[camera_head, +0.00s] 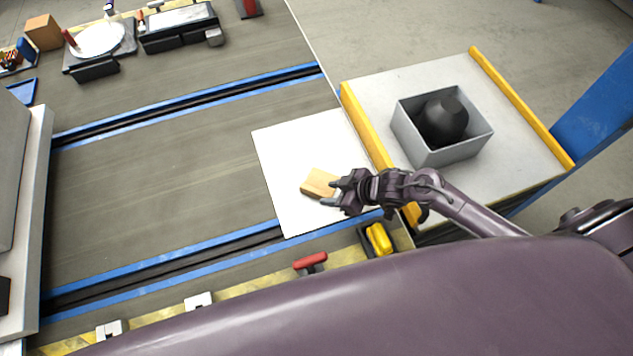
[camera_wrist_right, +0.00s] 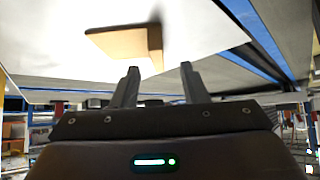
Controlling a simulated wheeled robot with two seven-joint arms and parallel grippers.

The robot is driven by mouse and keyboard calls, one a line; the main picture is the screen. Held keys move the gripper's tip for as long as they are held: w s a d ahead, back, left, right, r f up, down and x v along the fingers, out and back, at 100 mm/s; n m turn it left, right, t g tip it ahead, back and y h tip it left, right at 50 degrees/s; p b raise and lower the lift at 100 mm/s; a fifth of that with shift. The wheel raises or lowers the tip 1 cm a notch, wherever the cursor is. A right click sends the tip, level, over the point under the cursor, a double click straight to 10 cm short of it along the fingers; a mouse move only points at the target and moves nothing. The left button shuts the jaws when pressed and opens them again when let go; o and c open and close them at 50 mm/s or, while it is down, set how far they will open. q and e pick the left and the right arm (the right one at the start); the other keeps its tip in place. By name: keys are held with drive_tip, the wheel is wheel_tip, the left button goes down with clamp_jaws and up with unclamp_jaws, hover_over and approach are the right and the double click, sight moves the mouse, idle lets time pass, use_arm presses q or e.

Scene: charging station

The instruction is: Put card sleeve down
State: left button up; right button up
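The card sleeve appears to be the small tan block-like piece (camera_head: 320,183) on a white sheet (camera_head: 285,165). In the right wrist view the tan piece (camera_wrist_right: 120,43) lies beyond the fingertips, mostly toward the left finger, with a darker edge facing me. My right gripper (camera_head: 329,193) is just to the right of the piece in the head view. Its two fingers (camera_wrist_right: 160,84) stand apart with nothing seen gripped between them. I cannot tell whether a finger touches the piece. My left gripper is out of view.
A grey bin (camera_head: 455,155) with a black rounded object (camera_head: 442,120) stands on a side table with yellow rails (camera_head: 520,108). A red-handled item (camera_head: 310,262) and a yellow-and-black item (camera_head: 378,239) are at the near edge. The grey surface left of the sheet is clear.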

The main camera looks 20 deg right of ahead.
sight(318, 191)
drive_tip(key=x, duration=0.5)
drive_tip(key=shift+w+a+b, duration=0.15)
drive_tip(key=shift+w+b, duration=0.15)
drive_tip(key=shift+w, duration=0.1)
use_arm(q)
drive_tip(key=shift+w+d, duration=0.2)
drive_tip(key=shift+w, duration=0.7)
use_arm(e)
clamp_jaws()
